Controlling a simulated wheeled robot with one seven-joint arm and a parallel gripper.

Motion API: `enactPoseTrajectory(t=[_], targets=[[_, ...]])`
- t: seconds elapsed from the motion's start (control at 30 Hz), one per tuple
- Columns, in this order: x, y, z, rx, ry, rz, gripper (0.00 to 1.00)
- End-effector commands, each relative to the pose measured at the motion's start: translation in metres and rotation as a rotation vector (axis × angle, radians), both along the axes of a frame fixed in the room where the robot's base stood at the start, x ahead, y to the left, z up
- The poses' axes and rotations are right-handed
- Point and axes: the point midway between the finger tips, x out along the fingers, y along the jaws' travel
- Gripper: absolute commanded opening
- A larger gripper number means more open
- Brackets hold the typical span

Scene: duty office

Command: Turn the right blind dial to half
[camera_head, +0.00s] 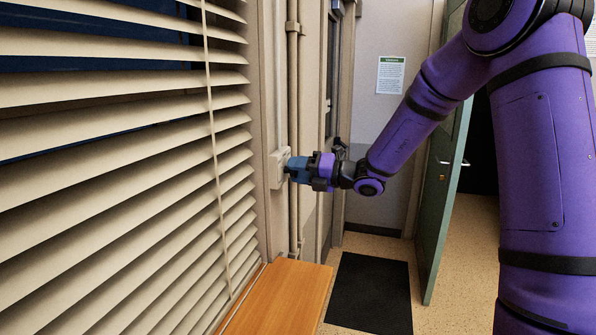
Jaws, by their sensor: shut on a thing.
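The blind dial's pale wall plate (278,167) is on the wall to the right of the slatted blind. My gripper (291,170) reaches left to the plate and is shut at it, on the dial. The dial itself is hidden by the fingers, so its setting cannot be read. The blind (120,150) fills the left of the view; its cream slats are tilted, with dark blue gaps showing between the upper ones. A second dial does not show.
A wooden ledge (280,300) lies below the plate. Vertical pipes (293,90) run up the wall just beside my gripper. A dark mat (370,295) lies on the floor. A green door (440,190) stands open at the right, behind my arm. A notice (390,75) hangs on the far wall.

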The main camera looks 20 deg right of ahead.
Motion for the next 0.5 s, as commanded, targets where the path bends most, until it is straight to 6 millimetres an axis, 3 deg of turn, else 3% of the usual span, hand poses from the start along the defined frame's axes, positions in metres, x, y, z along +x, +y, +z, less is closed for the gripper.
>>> enactPoseTrajectory(t=[0.2, 0.23, 0.3, 0.5], targets=[[0.0003, -0.0009, -0.0001, 0.0, -0.001, -0.002, 0.17], [0.0003, -0.0009, -0.0001, 0.0, -0.001, -0.002, 0.45], [0.0003, -0.0009, -0.0001, 0.0, -0.001, -0.002, 0.61], [0.0002, -0.0005, -0.0001, -0.001, -0.001, -0.001, 0.64]])
